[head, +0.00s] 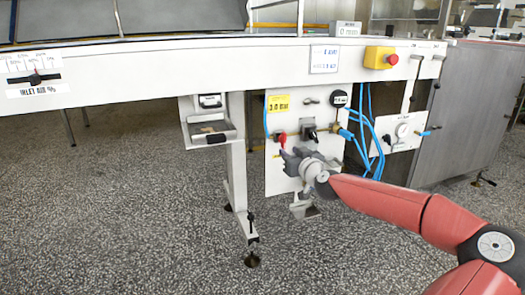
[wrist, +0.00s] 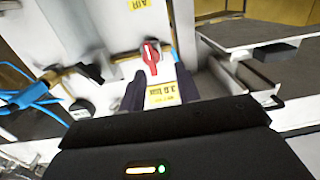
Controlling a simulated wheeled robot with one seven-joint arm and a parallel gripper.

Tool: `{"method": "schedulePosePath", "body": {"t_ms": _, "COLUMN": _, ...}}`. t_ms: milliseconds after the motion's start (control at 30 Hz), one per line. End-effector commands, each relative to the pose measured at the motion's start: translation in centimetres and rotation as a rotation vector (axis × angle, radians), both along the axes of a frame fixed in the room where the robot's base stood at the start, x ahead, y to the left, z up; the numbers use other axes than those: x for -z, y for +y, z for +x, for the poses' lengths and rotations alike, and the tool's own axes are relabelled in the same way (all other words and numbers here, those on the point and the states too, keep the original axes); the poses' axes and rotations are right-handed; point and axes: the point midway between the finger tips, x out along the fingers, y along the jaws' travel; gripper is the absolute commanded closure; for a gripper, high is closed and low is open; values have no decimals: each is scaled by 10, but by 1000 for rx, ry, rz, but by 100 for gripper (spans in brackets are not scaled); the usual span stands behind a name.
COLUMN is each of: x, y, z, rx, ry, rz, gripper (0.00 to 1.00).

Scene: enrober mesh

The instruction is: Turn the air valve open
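The air valve has a small red handle (head: 281,137) on a brass pipe at the left of the white panel (head: 277,180), below a yellow 3.0 bar label (head: 278,103). In the wrist view the red handle (wrist: 151,55) points roughly up and down the picture, with an AIR label (wrist: 140,4) above it. My gripper (head: 288,158) is just below the handle in the head view. In the wrist view its two dark fingers (wrist: 158,70) are apart, with the handle between or just beyond their tips. I cannot tell whether they touch it.
A black valve (head: 309,132), a round gauge (head: 340,99) and blue hoses (head: 372,135) are to the right of the handle. A small tray box (head: 208,133) and a white leg (head: 237,160) stand to the left. The speckled floor in front is clear.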

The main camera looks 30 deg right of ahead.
Motion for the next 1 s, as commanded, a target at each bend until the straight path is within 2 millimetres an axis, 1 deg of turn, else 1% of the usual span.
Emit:
{"method": "schedulePosePath", "body": {"t_ms": 33, "x": -5, "y": -13, "z": -7, "rx": 25, "ry": -28, "rz": 4, "gripper": 67}}
{"method": "schedulePosePath", "body": {"t_ms": 100, "x": -10, "y": -21, "z": -9, "rx": 41, "ry": -45, "rz": 4, "gripper": 67}}
{"method": "schedulePosePath", "body": {"t_ms": 167, "x": -12, "y": -23, "z": -6, "rx": 44, "ry": -49, "rz": 3, "gripper": 67}}
{"method": "schedulePosePath", "body": {"t_ms": 500, "x": -11, "y": -33, "z": 46, "rx": 41, "ry": -46, "rz": 4, "gripper": 67}}
{"method": "schedulePosePath", "body": {"t_ms": 633, "x": -11, "y": -37, "z": 59, "rx": 41, "ry": -45, "rz": 5, "gripper": 67}}
{"method": "schedulePosePath", "body": {"t_ms": 767, "x": -10, "y": -38, "z": 64, "rx": 41, "ry": -45, "rz": 3, "gripper": 67}}
{"method": "schedulePosePath", "body": {"t_ms": 1000, "x": -10, "y": -38, "z": 65, "rx": 41, "ry": -44, "rz": 3, "gripper": 67}}
